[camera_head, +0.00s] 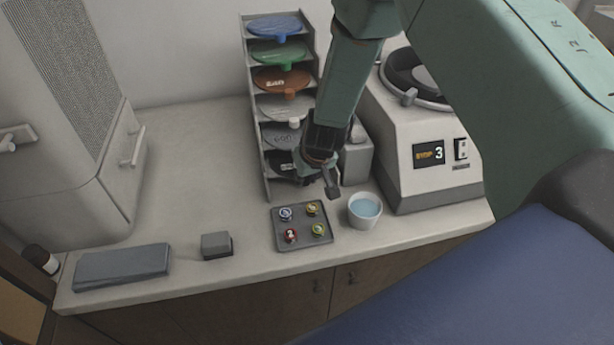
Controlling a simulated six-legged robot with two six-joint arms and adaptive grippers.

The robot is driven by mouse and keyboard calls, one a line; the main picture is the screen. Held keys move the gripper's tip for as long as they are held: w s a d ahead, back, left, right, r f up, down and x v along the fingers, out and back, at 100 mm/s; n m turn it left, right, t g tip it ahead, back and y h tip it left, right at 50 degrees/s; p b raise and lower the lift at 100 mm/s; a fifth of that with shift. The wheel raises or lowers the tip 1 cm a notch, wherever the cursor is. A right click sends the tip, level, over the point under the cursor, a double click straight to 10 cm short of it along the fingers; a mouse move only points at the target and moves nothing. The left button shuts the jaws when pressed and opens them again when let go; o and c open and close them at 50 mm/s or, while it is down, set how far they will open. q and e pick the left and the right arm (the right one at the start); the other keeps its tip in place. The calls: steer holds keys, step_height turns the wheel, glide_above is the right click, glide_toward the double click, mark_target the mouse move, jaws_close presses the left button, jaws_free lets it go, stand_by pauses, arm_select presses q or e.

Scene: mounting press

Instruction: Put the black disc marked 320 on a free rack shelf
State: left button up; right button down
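A narrow grey rack (262,178) stands on the bench with discs on its shelves, each with a knob at the front. A black disc (283,162) with pale marking, too small to read, lies on the lowest shelf. My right gripper (319,183) is at the front right of that shelf, beside the disc's front edge. Its fingers look apart, and I see nothing clearly held between them. The gripper and forearm hide the rack's lower right side and the area of the disc's knob. My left gripper is not in view.
Above are blue (274,27), green (278,52), brown (282,80) and grey discs. A polishing machine (433,178) displaying STOP 3 stands at right. A water cup (364,211) and a tray (286,242) of small samples stand in front.

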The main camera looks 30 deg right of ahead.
steer(key=c, duration=1.4)
jaws_free()
steer(key=o, duration=0.3)
steer(key=shift+o, duration=0.2)
steer(key=shift+r, duration=0.1)
steer(key=shift+s+r, duration=0.15)
steer(key=shift+r, duration=0.15)
steer(key=v, duration=1.1)
steer(key=shift+s, duration=0.15)
